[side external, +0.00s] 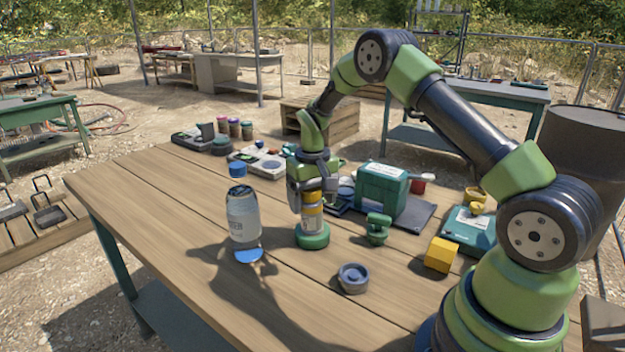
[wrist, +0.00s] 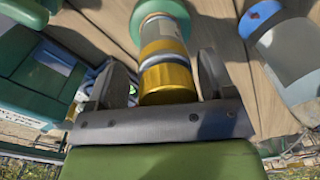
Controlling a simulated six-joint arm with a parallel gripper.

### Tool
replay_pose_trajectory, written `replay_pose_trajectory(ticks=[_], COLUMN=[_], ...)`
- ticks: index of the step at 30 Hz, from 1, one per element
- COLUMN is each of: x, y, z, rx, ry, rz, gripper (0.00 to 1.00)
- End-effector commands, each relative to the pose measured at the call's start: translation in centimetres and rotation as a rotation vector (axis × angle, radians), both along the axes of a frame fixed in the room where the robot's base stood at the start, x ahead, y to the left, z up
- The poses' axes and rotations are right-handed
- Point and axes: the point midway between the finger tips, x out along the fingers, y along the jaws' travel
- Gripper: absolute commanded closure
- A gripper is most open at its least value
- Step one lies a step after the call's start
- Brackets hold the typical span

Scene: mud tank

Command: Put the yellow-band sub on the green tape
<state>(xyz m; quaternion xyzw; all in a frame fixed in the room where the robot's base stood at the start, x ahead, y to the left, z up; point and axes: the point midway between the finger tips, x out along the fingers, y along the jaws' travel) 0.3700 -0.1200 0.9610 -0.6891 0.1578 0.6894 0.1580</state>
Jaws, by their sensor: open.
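The yellow-band sub (side external: 312,212) is a grey and yellow cylinder standing upright near the middle of the table. Under it is a round green piece (side external: 312,238), which looks like the green tape; I cannot tell how thick it is or whether it is part of the sub. My gripper (side external: 312,190) points down over the sub. In the wrist view my gripper (wrist: 165,82) is open, with one finger on each side of the sub's yellow band (wrist: 167,80). The green piece also shows at the sub's far end (wrist: 157,10).
A grey sub (side external: 243,218) stands to the left by a blue patch (side external: 249,255). A grey round part (side external: 353,277) lies in front. A green case (side external: 382,188), a small green part (side external: 378,229) and a yellow block (side external: 441,254) are to the right. The table's front left is clear.

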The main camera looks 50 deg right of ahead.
Motion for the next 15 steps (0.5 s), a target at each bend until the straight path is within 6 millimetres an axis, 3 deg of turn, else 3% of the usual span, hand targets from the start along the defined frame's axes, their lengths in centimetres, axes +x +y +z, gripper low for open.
replay_pose_trajectory(ticks=[9, 15], x=[0.1, 0.1], y=[0.0, 0.0], z=[6.7, 10.2], rx=[-0.003, -0.002], ry=[-0.009, -0.006], rz=[0.0, 0.0], gripper=[0.24, 0.24])
